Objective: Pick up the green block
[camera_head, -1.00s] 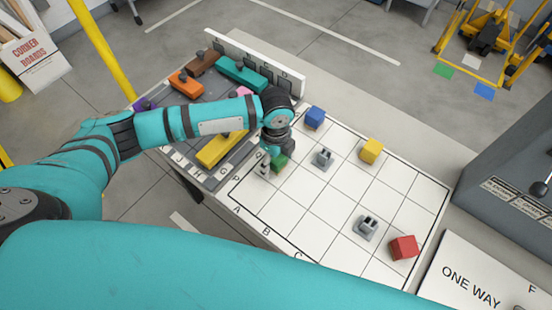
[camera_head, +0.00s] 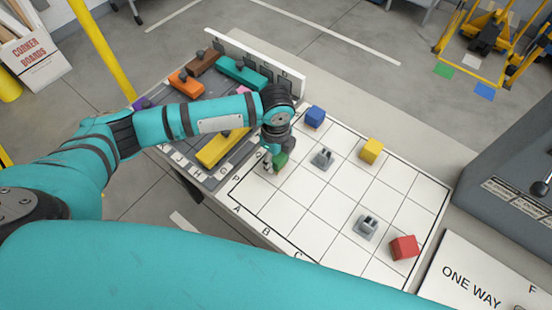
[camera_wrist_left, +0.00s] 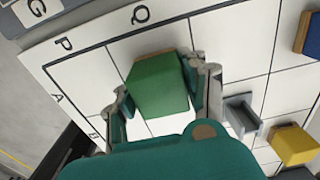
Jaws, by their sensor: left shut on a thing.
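The green block (camera_head: 281,160) is at the left part of the white lettered grid board (camera_head: 333,205). My left gripper (camera_head: 278,156) is shut on it. In the left wrist view the green block (camera_wrist_left: 160,86) sits between the two fingers of my left gripper (camera_wrist_left: 164,88), with a brownish face at its far side. Whether the block is clear of the board is hard to tell. My right gripper is not in view.
On the board are a blue block (camera_head: 315,117), a yellow block (camera_head: 371,151), a red block (camera_head: 404,248) and two grey fixtures (camera_head: 322,158) (camera_head: 367,227). A rack of coloured pieces (camera_head: 222,149) is at the left. Several board cells are bare.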

